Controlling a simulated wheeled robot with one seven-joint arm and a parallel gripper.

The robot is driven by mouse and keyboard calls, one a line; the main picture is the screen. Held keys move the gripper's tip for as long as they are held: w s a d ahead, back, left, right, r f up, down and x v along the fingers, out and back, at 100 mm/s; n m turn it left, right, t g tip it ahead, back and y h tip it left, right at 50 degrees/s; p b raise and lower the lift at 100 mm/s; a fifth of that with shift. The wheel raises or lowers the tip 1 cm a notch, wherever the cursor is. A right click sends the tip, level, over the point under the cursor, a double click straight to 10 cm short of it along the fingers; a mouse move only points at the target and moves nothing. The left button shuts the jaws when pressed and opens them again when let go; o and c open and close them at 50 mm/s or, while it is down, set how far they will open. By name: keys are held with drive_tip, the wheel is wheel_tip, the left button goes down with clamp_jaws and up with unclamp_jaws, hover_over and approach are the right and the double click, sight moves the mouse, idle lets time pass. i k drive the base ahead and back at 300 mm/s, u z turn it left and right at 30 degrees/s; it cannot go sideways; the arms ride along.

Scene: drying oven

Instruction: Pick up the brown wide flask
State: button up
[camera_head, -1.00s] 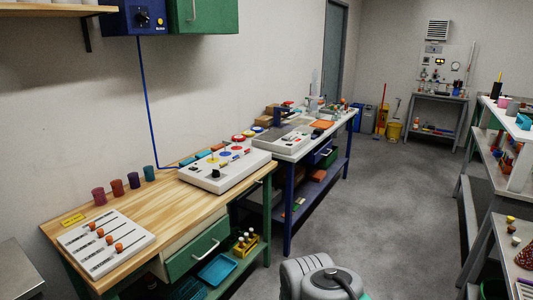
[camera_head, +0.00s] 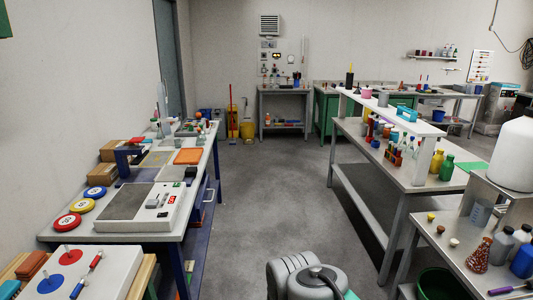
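A reddish-brown, speckled flask (camera_head: 477,256) with a wide base and narrow neck stands upright on the grey table at the lower right. It may be the brown wide flask, but I cannot be sure at this size. Grey and blue bottles stand just right of it. My gripper is not in view. A grey rounded part at the bottom centre looks like part of my own body.
Green and yellow bottles (camera_head: 446,167) stand on the right bench (camera_head: 350,128), below its raised white shelf (camera_head: 388,111). A left table (camera_head: 60,236) holds a control panel. The grey floor (camera_head: 262,185) between them is open. A yellow bucket (camera_head: 247,129) stands at the back.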

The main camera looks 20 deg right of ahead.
sight(478, 261)
drive_tip(key=z, duration=0.95)
drive_tip(key=i, duration=1.25)
drive_tip(key=z, duration=0.85)
drive_tip(key=i, duration=0.45)
drive_tip(key=u, duration=0.1)
